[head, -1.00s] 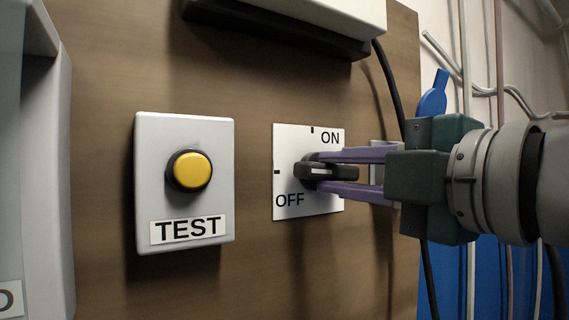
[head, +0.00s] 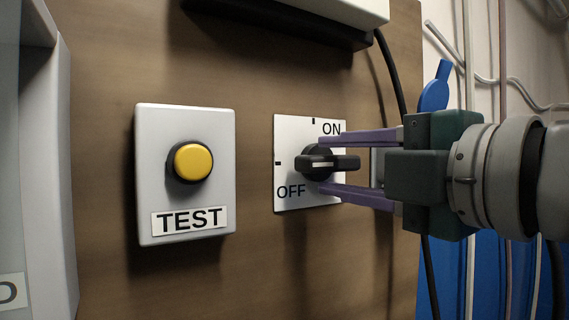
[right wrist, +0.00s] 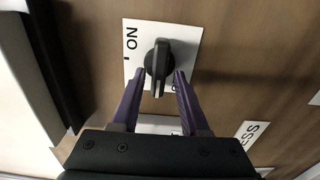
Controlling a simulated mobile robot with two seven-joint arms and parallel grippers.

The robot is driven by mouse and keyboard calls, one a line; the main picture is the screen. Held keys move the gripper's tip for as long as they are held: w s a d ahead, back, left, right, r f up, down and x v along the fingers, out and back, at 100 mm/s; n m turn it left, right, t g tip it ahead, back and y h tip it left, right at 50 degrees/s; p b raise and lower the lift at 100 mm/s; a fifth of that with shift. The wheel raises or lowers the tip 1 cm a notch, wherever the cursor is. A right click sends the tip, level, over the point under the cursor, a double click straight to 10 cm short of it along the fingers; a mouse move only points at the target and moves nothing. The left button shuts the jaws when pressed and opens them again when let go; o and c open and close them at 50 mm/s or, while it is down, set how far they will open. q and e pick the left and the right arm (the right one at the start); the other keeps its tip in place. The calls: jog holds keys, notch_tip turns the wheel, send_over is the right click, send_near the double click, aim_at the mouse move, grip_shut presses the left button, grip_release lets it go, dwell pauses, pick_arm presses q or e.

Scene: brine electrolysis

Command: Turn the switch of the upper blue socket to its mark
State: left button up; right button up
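A black rotary switch knob (head: 331,163) sits on a white plate (head: 292,134) marked ON and OFF. Its bar handle lies about horizontal, level with the tick beside OFF; another tick is at the top near ON. My right gripper (head: 326,165) is open, one purple finger above the handle and one below, with gaps. In the right wrist view the knob (right wrist: 158,66) stands between the spread fingertips (right wrist: 159,74). A blue part (head: 435,90) shows behind my right arm; I cannot tell whether it is the upper blue socket. My left gripper is not in view.
A white box with a yellow button (head: 193,162) and a TEST label is left of the switch on the brown board (head: 110,60). A white housing (head: 320,12) with a black underside is above. A black cable (head: 391,75) and pipes run at the right.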

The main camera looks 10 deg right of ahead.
jog(key=shift+o, duration=0.4)
jog(key=shift+s, duration=0.1)
jog(key=shift+s+d+b, duration=0.2)
jog(key=shift+s+b, duration=0.05)
jog(key=shift+b, duration=0.05)
jog(key=shift+v, duration=1.1)
jog(key=p, duration=0.7)
send_near(334, 163)
jog(key=shift+s+d, duration=0.15)
jog(key=shift+s, duration=0.45)
